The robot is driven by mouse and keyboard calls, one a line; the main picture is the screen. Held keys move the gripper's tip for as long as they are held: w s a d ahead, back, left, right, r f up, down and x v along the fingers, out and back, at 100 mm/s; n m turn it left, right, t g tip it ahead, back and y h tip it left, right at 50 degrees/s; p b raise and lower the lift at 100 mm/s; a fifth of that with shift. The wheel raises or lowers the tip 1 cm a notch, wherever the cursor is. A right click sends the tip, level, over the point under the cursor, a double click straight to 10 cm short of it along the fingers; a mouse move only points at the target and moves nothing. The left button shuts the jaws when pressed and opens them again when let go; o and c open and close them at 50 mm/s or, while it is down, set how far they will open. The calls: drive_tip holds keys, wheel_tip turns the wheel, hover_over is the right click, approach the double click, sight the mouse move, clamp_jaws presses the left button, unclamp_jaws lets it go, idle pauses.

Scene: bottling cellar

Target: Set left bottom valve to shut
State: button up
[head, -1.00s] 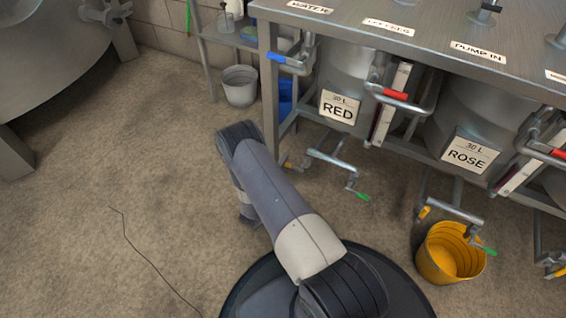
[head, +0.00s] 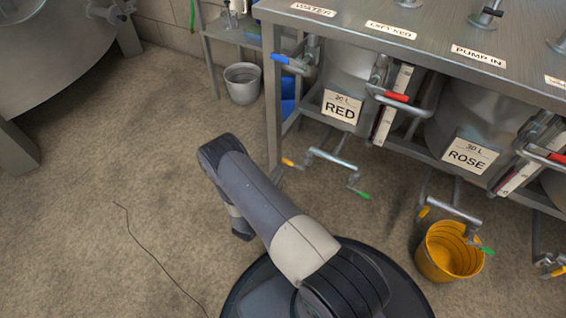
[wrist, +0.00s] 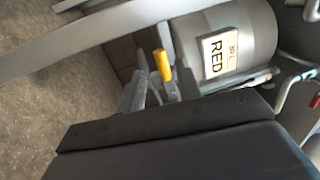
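Under the RED tank (head: 352,75), a pipe (head: 330,157) carries a valve with a yellow handle (head: 289,162) at its left end and one with a green handle (head: 358,193) at its right end. I cannot tell the valve's setting. In the wrist view the yellow handle (wrist: 162,65) stands ahead of my gripper (wrist: 158,90), in line with the gap between its fingers. The fingers are apart and hold nothing; whether they touch the handle is unclear. My gripper is hidden behind my arm in the head view.
The steel bench (head: 420,35) has legs close to the yellow handle. Blue (head: 290,63) and red (head: 393,97) upper handles jut out. A yellow bucket (head: 447,262) stands under the ROSE tank, a grey bucket (head: 242,84) at the back.

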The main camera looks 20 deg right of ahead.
sight(285, 160)
drive_tip(key=v, duration=0.4)
drive_tip(key=shift+s+a+f+p, duration=0.1)
drive_tip(key=shift+s+a+p, duration=0.2)
drive_tip(key=shift+p, duration=0.1)
drive_tip(key=b+x, duration=0.2)
drive_tip(key=x, duration=0.8)
drive_tip(key=shift+w+f+b, duration=0.1)
drive_tip(key=shift+b, duration=0.3)
drive_tip(key=shift+w+d, duration=0.2)
drive_tip(key=shift+d, duration=0.05)
drive_tip(key=shift+r, duration=0.25)
